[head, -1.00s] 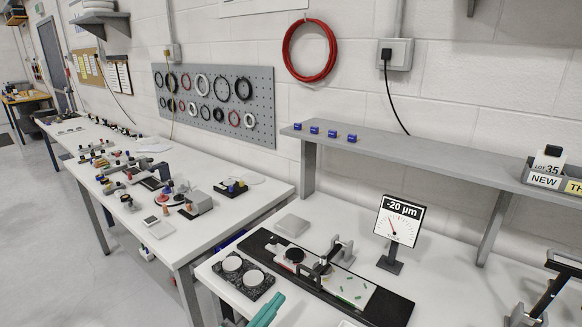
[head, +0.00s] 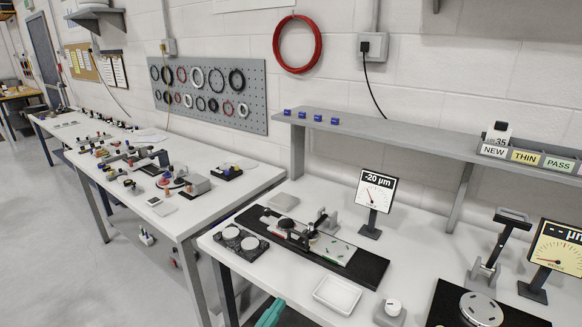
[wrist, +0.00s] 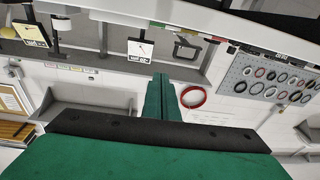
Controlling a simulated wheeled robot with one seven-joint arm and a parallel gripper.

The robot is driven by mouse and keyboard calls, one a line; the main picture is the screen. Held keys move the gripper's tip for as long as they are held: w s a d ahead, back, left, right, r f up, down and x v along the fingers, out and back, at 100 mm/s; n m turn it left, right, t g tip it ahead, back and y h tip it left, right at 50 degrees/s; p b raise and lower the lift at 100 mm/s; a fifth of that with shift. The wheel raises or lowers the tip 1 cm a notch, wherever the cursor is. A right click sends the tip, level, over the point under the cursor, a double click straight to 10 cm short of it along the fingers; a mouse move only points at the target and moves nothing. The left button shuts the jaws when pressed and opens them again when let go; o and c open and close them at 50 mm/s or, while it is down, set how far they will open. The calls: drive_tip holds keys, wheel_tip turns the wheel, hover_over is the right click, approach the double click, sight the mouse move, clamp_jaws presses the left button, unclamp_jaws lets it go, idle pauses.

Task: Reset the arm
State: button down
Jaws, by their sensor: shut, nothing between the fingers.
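My gripper (wrist: 158,100) shows in the wrist view as two green fingers pressed together, with nothing between them. In the head view only a small teal part of my gripper (head: 270,314) shows at the bottom edge, in front of the near bench (head: 225,268). The wrist view is upside down and looks past the fingers at the wall, the red cable ring (wrist: 192,96) and the pegboard (wrist: 238,72). The fingers touch nothing that I can see.
The near bench carries a black fixture plate (head: 371,272), a gauge display (head: 375,190) reading -20 µm, a white tray (head: 338,294) and a second gauge (head: 556,250). A grey shelf (head: 400,133) with labelled bins (head: 528,160) runs above. Open floor (head: 60,230) lies at left.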

drive_tip(key=s+d+f+n+g+y, duration=0.25)
drive_tip(key=s+f+n+y, duration=0.55)
drive_tip(key=s+f, duration=1.05)
drive_tip(key=s+r+m+y, duration=0.1)
drive_tip(key=s+r, duration=0.3)
drive_tip(key=s, duration=0.7)
drive_tip(key=s+d+r+m+t+y, duration=0.1)
drive_tip(key=s+r, duration=0.3)
drive_tip(key=s, duration=0.7)
drive_tip(key=shift+d+r, duration=0.15)
